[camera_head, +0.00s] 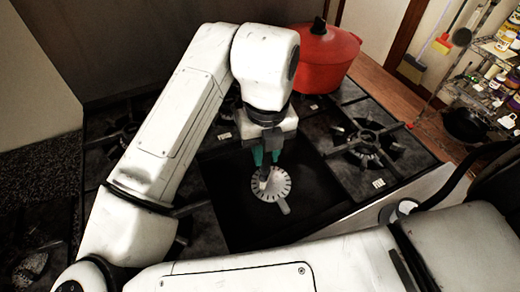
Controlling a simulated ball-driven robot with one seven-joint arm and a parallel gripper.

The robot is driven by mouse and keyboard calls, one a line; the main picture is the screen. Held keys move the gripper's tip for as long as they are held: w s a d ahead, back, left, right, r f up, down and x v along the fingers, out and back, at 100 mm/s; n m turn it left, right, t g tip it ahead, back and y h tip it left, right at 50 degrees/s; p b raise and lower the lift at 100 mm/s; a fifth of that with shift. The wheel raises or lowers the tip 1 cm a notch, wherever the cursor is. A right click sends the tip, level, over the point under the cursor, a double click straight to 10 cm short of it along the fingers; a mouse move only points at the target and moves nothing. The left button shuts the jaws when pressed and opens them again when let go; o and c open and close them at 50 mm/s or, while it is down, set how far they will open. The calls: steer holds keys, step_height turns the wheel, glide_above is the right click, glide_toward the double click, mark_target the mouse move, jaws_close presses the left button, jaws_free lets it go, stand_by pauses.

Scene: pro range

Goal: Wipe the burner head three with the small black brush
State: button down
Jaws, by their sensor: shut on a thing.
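My gripper (264,160), with teal fingers, points down over the middle of the stove and is shut on a small narrow object, apparently the small black brush (264,173). Most of the brush is hidden by the fingers, and its colour is hard to tell. A pale round burner head (281,186) with a slotted rim and a short tab lies flat on a bare black panel (238,211). The brush's lower end overlaps the burner head's upper left part in the picture; I cannot tell whether they touch. No number is readable on the burner head.
A red lidded pot (326,62) stands on the stove behind my gripper. A grated burner (366,143) with a small white label is to the right. More burners are at left, partly behind my arm. A shelf (480,92) with containers stands far right.

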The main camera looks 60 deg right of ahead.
steer(key=s+d+p, duration=0.2)
steer(key=d, duration=0.4)
steer(key=a, duration=0.2)
steer(key=w+a+b, duration=0.2)
steer(key=a, duration=0.1)
steer(key=shift+a+f, duration=0.1)
steer(key=shift+a, duration=0.2)
steer(key=shift+w+a+r+b, duration=0.1)
steer(key=shift+a+r+b, duration=0.1)
steer(key=shift+a, duration=0.3)
steer(key=shift+w+a+r+b, duration=0.1)
steer(key=shift+a+b, duration=0.05)
steer(key=shift+a, duration=0.35)
steer(key=shift+f+b, duration=0.95)
steer(key=shift+f, duration=0.15)
steer(key=s+d, duration=0.2)
steer(key=d, duration=0.1)
steer(key=shift+r+p, duration=0.1)
steer(key=shift+p, duration=0.25)
